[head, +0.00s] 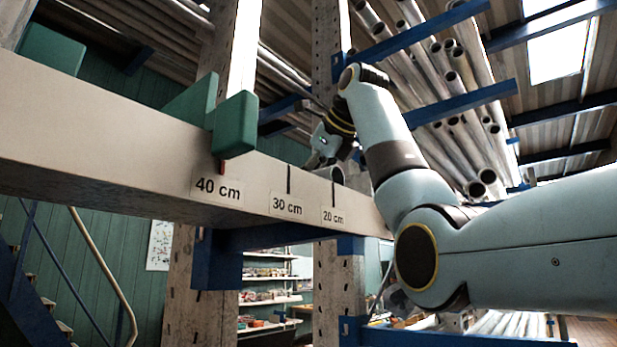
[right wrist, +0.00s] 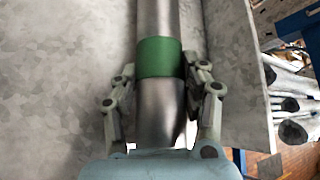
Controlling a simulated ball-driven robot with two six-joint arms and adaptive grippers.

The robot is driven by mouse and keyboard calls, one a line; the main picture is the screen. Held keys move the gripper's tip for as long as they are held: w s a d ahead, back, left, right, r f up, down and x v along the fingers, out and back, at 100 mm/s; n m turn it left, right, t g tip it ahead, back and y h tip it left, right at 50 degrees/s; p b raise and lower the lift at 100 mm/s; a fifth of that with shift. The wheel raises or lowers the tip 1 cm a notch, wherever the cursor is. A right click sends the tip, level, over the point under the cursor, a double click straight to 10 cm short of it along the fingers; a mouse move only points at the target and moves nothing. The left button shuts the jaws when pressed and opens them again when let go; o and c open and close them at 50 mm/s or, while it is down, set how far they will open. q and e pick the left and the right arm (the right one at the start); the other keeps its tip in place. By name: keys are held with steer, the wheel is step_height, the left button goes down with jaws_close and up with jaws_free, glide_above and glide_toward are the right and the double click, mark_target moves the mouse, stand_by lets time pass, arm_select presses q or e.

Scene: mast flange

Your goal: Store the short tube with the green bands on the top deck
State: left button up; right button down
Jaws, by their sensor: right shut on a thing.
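In the right wrist view a grey metal tube (right wrist: 159,108) with a green band (right wrist: 159,57) runs away from my right gripper (right wrist: 163,82). The fingers are shut on the tube, one on each side, close to the band. The tube's far end is out of view. In the head view my right gripper (head: 326,147) is at the top of the pale deck edge (head: 110,145), above the 20 cm label (head: 333,217). A small grey round end (head: 330,174) shows just below it, probably the tube's. The deck's upper surface is hidden. My left gripper is not in view.
Green blocks (head: 235,125) stand on the deck edge by the 40 cm label (head: 217,189). A 30 cm label (head: 287,205) lies between. A perforated upright (head: 328,55) rises behind my gripper. Blue rack arms (head: 425,30) hold several long pipes (head: 455,85) at upper right.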

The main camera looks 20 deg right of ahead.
steer(key=shift+f, duration=0.4)
steer(key=c, duration=0.7)
jaws_free()
steer(key=shift+c, duration=0.2)
steer(key=shift+o, duration=0.8)
steer(key=shift+s, duration=0.1)
steer(key=v, duration=0.7)
steer(key=shift+s+r, duration=0.1)
steer(key=shift+r, duration=0.05)
